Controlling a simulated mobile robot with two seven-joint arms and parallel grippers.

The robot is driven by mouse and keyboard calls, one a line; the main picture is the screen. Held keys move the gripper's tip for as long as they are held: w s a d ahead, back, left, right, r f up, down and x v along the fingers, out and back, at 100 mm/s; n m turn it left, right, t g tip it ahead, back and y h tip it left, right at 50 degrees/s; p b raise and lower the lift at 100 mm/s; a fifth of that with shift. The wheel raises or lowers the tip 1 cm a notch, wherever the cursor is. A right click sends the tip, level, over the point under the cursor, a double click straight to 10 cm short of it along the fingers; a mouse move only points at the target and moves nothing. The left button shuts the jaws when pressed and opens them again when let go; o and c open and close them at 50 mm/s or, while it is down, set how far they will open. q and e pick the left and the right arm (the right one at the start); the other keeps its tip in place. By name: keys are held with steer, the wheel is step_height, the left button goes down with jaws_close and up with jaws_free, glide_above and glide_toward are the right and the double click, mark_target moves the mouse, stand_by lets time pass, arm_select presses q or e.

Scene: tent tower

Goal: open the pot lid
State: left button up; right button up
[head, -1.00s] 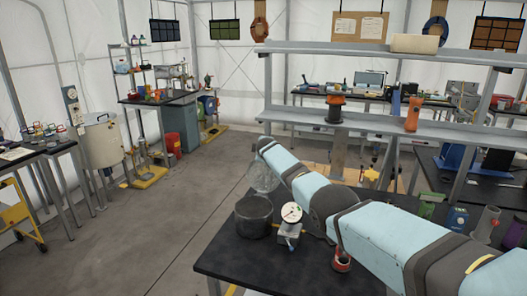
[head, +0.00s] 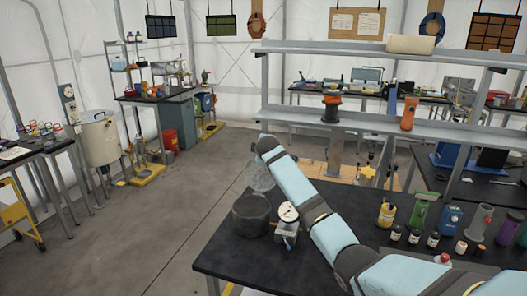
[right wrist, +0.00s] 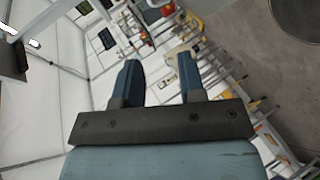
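A dark pot (head: 251,217) stands on the left part of the black table (head: 225,252) in the head view. A clear round lid (head: 259,177) is tilted up above the pot's far rim, so the pot's mouth is uncovered. Whether the lid touches the rim is hard to tell. My right arm reaches from the lower right past the lid; its gripper is hidden in the head view. In the right wrist view my right gripper (right wrist: 158,60) has its fingers apart with nothing between them. A dark round-edged surface (right wrist: 297,15) shows at the top right; I cannot tell what it is. My left gripper is not in view.
A small device with a white dial (head: 288,215) stands close to the pot's right side. A yellow bottle (head: 386,215), a green tool (head: 421,210) and several small bottles stand farther right. A grey shelf rack (head: 300,118) rises behind.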

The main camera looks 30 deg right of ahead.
steer(key=shift+v, duration=1.2)
